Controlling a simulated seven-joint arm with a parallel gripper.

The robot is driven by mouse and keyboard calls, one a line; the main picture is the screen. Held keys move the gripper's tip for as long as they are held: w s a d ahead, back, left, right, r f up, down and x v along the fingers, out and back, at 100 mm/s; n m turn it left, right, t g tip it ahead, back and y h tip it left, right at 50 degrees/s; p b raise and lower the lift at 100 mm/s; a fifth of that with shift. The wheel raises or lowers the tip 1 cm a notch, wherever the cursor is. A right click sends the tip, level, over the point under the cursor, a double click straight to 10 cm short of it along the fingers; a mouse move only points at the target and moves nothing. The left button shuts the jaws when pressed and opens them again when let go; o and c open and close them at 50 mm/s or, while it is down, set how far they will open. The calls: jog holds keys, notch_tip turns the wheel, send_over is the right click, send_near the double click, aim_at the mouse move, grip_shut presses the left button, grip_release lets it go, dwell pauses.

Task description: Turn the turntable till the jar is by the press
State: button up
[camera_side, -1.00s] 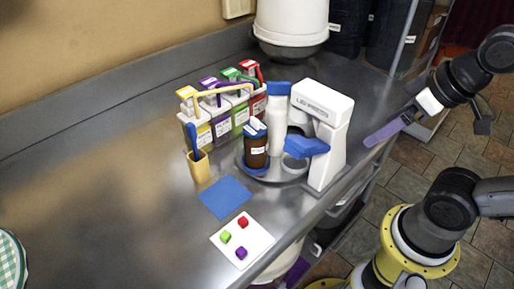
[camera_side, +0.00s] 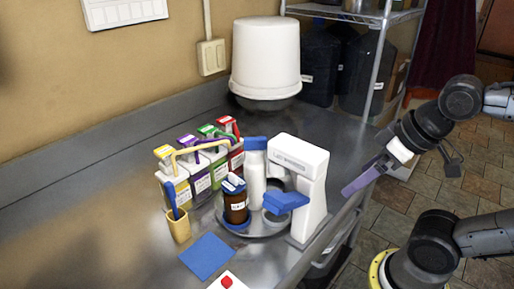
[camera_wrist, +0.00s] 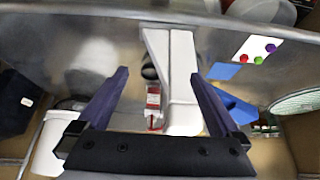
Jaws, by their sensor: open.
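In the side view, the turntable (camera_side: 262,236) is a round grey plate on the counter. A brown jar (camera_side: 236,207) with a blue-and-white top stands at its left front. A white bottle (camera_side: 255,172) with a blue cap stands behind the jar. The white press (camera_side: 312,190), with a blue lever (camera_side: 285,202), stands at the turntable's right edge. My gripper (camera_side: 350,190) is open and empty, right of the press and apart from it. In the wrist view, the press (camera_wrist: 182,85) shows between my purple fingers (camera_wrist: 157,78); the jar is not clearly visible there.
A yellow cup (camera_side: 178,227) and a blue mat (camera_side: 206,257) lie left and in front. A white bucket (camera_side: 265,58) stands at the back. The left counter is clear.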

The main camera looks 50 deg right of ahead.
jog(key=shift+c, duration=0.4)
jog(key=w+a+r+m+g, duration=0.15)
jog(key=w+r+m, duration=0.3)
jog(key=r, duration=0.45)
jog(key=w+r+m+g, duration=0.2)
jog(key=w+r+m, duration=0.25)
jog(key=r, duration=0.35)
jog(key=g, duration=0.2)
send_over(255, 138)
jog(key=f, duration=0.2)
notch_tip(255, 138, down, 13)
jog(key=shift+f, duration=0.2)
